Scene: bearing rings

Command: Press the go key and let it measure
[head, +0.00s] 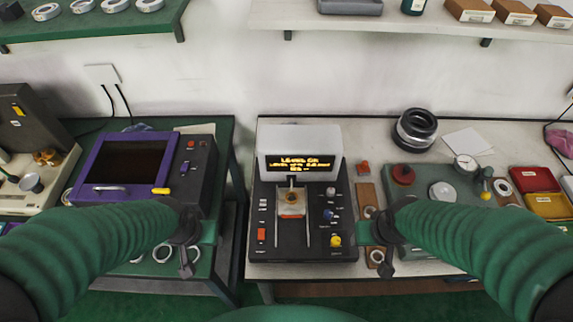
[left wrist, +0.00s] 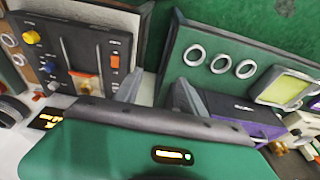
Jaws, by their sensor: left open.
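The measuring instrument (head: 293,247) is a black panel with a white display hood (head: 299,144) at its back. Amber text is lit on its screen (head: 295,166), too small to read surely. A small orange-and-white stage (head: 291,203) sits mid-panel. An orange-red key (head: 262,234) is at front left and a yellow knob (head: 335,240) at front right; I cannot tell which is the go key. My left gripper (head: 186,262) is open and empty, left of the panel; its fingers also show in the left wrist view (left wrist: 158,92). My right gripper (head: 387,265) is right of the panel, its jaws unclear.
A purple-framed machine (head: 92,164) stands on the left green bench. A green device with a dial gauge (head: 465,163) is at right. Black rings (head: 415,128) are stacked behind it. Red and yellow bins (head: 545,205) are far right. Shelves hang above. A gap separates the benches.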

